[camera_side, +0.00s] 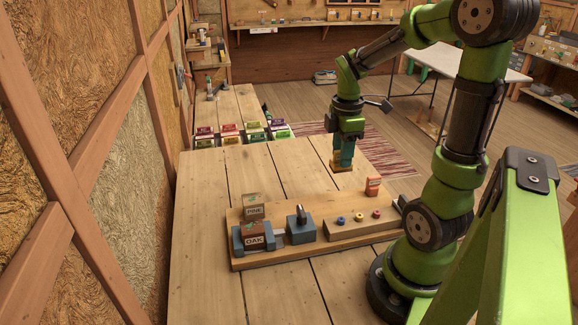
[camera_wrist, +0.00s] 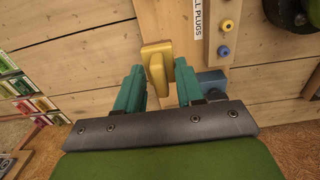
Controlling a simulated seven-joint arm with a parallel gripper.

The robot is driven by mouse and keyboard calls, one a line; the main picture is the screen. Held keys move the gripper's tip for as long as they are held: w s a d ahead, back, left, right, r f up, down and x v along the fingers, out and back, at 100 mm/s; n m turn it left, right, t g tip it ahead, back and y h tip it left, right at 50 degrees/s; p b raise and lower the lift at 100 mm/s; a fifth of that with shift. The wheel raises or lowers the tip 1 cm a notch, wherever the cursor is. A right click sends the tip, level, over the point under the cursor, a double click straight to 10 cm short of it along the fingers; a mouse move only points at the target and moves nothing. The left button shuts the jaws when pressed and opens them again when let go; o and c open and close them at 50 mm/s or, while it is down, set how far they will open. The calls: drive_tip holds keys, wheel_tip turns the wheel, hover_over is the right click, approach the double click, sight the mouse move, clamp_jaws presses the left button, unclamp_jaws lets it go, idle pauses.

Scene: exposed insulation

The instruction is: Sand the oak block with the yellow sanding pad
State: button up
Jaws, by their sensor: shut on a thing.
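My gripper (camera_side: 343,155) is upright above the far right part of the wooden table, its teal fingers shut on the yellow sanding pad (camera_side: 342,166). In the wrist view the yellow pad (camera_wrist: 156,66) shows between the fingertips (camera_wrist: 158,82). The oak block (camera_side: 256,241), labelled OAK, sits in a grey-blue vise (camera_side: 301,229) on a wooden board, to the left of and nearer the camera than my gripper. The pad is well apart from the oak block. The oak block is not clearly visible in the wrist view.
A block labelled PINE (camera_side: 253,203) is right by the oak block; I cannot tell whether it rests on it. A raised strip (camera_side: 345,232) holds coloured plugs, with an orange box (camera_side: 373,186) behind. Colourful boxes (camera_side: 229,133) line the far edge. The table's middle (camera_side: 250,170) is clear.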

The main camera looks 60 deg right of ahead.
drive_tip(key=w+a+r+n, duration=0.2)
drive_tip(key=w+a+n, duration=0.25)
drive_tip(key=a, duration=0.65)
drive_tip(key=w+a+r+n, duration=0.1)
drive_tip(key=w+a+n, duration=0.3)
drive_tip(key=a, duration=0.6)
drive_tip(key=shift+n, duration=0.25)
drive_tip(key=shift+s+a+f, duration=0.1)
drive_tip(key=shift+s+f, duration=0.1)
drive_tip(key=shift+f, duration=1.5)
drive_tip(key=shift+s+f, duration=0.2)
drive_tip(key=shift+f, duration=1.45)
drive_tip(key=shift+w+a+f, duration=0.35)
drive_tip(key=shift+w+f, duration=0.05)
drive_tip(key=shift+f, duration=0.3)
drive_tip(key=shift+c, duration=0.4)
drive_tip(key=shift+w+a, duration=1.85)
drive_tip(key=shift+a, duration=0.05)
drive_tip(key=s+d, duration=0.4)
drive_tip(key=r, duration=0.2)
drive_tip(key=shift+s+d+r, duration=0.2)
drive_tip(key=shift+d+r, duration=0.05)
drive_tip(key=shift+r, duration=2.95)
